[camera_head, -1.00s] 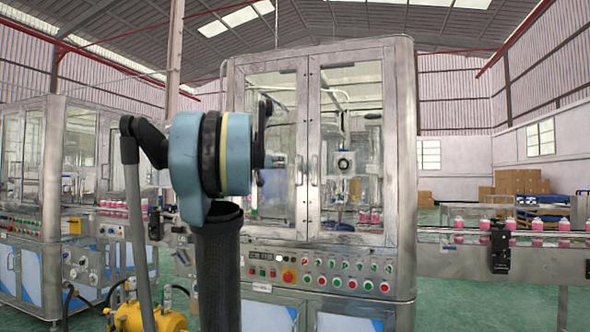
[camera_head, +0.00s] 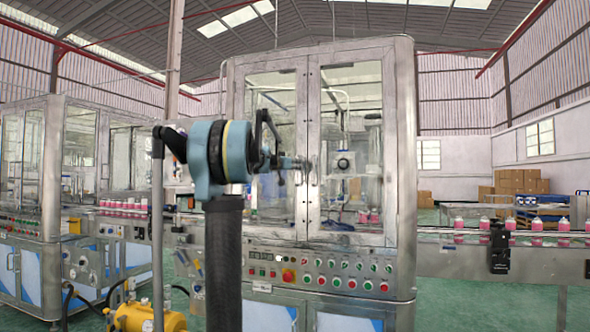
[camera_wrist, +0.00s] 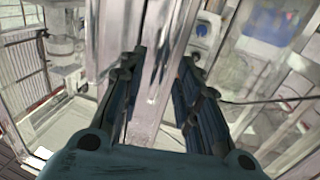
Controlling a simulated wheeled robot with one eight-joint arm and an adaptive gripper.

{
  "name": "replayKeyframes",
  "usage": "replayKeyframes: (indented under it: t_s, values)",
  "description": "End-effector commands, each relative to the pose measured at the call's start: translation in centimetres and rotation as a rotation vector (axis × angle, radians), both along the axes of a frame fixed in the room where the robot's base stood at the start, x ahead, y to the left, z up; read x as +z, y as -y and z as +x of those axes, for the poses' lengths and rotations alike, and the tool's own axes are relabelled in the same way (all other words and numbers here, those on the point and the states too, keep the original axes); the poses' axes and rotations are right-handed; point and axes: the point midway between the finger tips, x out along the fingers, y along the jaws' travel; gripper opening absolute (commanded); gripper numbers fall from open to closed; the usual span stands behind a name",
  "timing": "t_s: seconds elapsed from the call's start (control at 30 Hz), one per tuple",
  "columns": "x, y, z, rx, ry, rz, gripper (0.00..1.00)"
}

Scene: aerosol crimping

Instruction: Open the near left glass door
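The near left glass door (camera_head: 275,98) is the left of two framed glass doors on the steel cabinet in the middle of the head view. It looks closed against the right glass door (camera_head: 350,100). My gripper (camera_head: 305,164) is in front of the seam between the doors, at handle height, and covers the left door's handle. In the wrist view my gripper (camera_wrist: 160,66) is open, its two dark fingers apart. Vertical metal door framing (camera_wrist: 158,45) shows between and beyond the fingers. Whether the fingers touch anything, I cannot tell.
A button panel (camera_head: 340,275) runs below the doors. A conveyor with pink bottles (camera_head: 520,225) leaves the cabinet on the right. Another glazed machine (camera_head: 50,170) stands at left. A yellow tank (camera_head: 145,318) is low at left. Boxes (camera_head: 515,183) stand far right.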

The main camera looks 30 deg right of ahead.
Motion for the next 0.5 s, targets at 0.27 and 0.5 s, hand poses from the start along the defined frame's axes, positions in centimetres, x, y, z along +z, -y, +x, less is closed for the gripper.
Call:
replayKeyframes:
  t_s: [0.27, 0.5]
  values:
    - [0.0, 1.9, 1.0, -0.001, 0.0, 0.0, 0.31]
    - [0.0, 2.1, 1.2, 0.0, 0.0, 0.0, 0.31]
